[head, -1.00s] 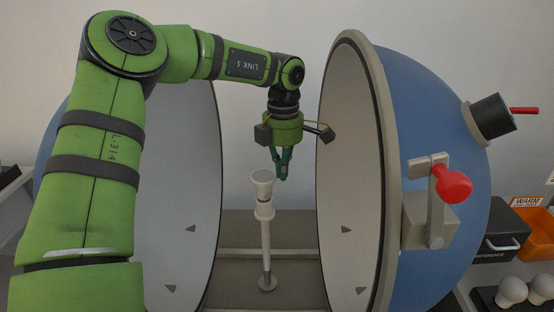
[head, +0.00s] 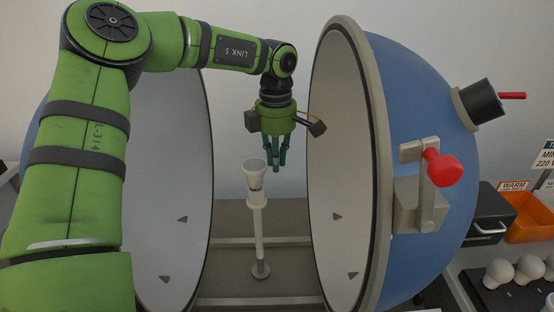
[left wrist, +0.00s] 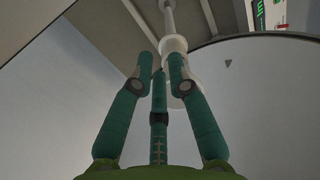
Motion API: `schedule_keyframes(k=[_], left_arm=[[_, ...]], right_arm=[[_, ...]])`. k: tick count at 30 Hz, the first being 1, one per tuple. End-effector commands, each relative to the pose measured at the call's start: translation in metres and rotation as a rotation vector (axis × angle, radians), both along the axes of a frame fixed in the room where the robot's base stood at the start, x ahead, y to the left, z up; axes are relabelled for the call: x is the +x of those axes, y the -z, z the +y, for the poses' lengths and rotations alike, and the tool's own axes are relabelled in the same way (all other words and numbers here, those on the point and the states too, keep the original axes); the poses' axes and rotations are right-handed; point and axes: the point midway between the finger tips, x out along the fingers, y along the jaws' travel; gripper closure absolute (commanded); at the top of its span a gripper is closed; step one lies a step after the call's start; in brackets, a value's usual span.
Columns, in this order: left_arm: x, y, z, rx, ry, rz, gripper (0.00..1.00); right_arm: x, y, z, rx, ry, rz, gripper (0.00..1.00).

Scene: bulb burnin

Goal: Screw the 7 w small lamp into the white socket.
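The white socket (head: 254,172) is a cup on top of a thin white post, upright between the two halves of an open sphere. My left gripper (head: 276,166) points down beside the socket's rim, slightly to its right in the head view. Its three teal fingers (left wrist: 159,64) stand a little apart, and I see no lamp between them. In the left wrist view the socket (left wrist: 173,45) shows beyond the fingertips, partly covered by them. The inside of the cup is not clear. I cannot pick out the 7 w small lamp. My right gripper is not in view.
The blue sphere half (head: 425,110) with a red-knobbed latch (head: 444,168) stands close right of my gripper. The left half's pale inside (head: 180,150) is partly behind my arm. Round white bulbs (head: 528,268) sit in a dark tray at right, near an orange bin (head: 530,228).

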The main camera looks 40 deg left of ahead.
Motion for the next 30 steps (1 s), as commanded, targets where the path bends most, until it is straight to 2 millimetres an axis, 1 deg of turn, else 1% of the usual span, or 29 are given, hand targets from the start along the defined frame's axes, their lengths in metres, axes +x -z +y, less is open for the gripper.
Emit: schedule_keyframes(k=[1, 3, 9, 17, 24, 27, 30], left_arm=[[-0.001, 0.004, 0.006, 0.006, -0.094, 0.004, 0.8], [-0.001, 0.004, 0.013, 0.007, -0.242, 0.003, 0.8], [-0.001, 0.003, 0.031, 0.008, -0.654, 0.005, 0.8], [-0.003, 0.002, 0.054, 0.011, -1.183, 0.008, 0.8], [-0.002, 0.001, 0.074, 0.009, -1.66, 0.007, 0.8], [-0.001, 0.0, 0.079, 0.005, -1.802, 0.006, 0.8], [-0.001, 0.0, 0.082, 0.003, -1.878, 0.006, 0.8]], right_arm=[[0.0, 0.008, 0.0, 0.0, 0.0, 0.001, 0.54], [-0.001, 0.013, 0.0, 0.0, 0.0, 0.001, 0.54], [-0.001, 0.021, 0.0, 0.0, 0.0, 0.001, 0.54], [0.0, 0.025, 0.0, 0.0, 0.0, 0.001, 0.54], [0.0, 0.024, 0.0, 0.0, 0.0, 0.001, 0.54], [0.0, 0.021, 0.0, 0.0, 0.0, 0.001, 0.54], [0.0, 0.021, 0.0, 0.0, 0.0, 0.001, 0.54]])
